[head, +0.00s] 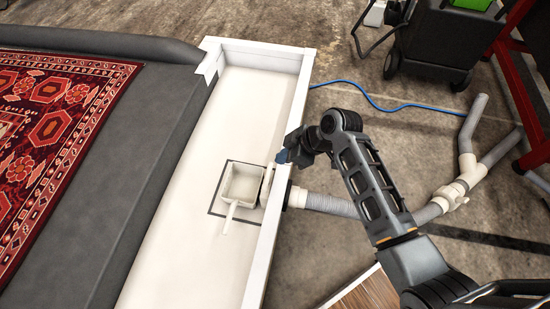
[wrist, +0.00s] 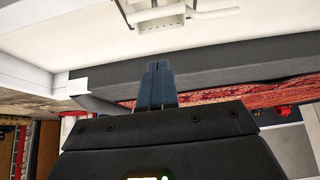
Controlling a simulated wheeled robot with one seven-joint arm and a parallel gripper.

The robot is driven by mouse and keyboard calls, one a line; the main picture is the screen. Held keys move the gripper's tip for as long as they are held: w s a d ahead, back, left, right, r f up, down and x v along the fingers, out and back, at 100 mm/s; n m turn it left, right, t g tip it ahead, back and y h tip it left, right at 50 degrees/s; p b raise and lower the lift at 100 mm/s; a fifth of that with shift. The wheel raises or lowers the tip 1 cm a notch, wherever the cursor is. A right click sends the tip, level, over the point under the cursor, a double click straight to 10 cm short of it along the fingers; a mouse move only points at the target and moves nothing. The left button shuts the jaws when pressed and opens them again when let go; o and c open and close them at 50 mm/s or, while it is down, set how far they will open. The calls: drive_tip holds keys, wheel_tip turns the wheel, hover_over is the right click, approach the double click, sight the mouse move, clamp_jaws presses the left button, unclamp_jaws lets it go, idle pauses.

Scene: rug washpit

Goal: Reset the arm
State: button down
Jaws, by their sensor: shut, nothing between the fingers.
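My arm reaches in from the lower right of the head view and bends at an elbow near the top. My gripper (head: 282,157) hangs at the right wall of the white trough, with its blue fingertips by the wall's upper edge. In the wrist view the two blue-grey fingers of my gripper (wrist: 158,68) are pressed together, with nothing between them. I cannot tell whether the fingers touch the wall.
A white square box with a handle (head: 242,187) sits in the white trough (head: 255,95). A red patterned rug (head: 50,120) lies at left on dark grey padding. Pipes (head: 470,150), a blue hose (head: 380,103) and a black machine (head: 435,45) stand at right.

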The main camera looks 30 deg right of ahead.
drive_tip(key=shift+v, duration=0.85)
drive_tip(key=s+a+m+t+h, duration=0.2)
drive_tip(key=s+m+t+h, duration=0.25)
drive_tip(key=s, duration=1.15)
drive_tip(key=s+r+m+t, duration=0.1)
drive_tip(key=s+r+m, duration=0.1)
drive_tip(key=s+r, duration=0.45)
drive_tip(key=s+r+m+t, duration=0.1)
drive_tip(key=s+r+t, duration=0.15)
drive_tip(key=r, duration=0.35)
drive_tip(key=s+a+r+m+t, duration=0.1)
drive_tip(key=s+r, duration=0.3)
drive_tip(key=r, duration=0.3)
drive_tip(key=s+r+m+t, duration=0.1)
drive_tip(key=s+r, duration=0.3)
drive_tip(key=r, duration=0.2)
wheel_tip(320, 180, up, 15)
drive_tip(key=p, duration=1.5)
drive_tip(key=shift+w+f+p, duration=0.15)
drive_tip(key=shift+w+p, duration=0.15)
drive_tip(key=shift+n, duration=0.25)
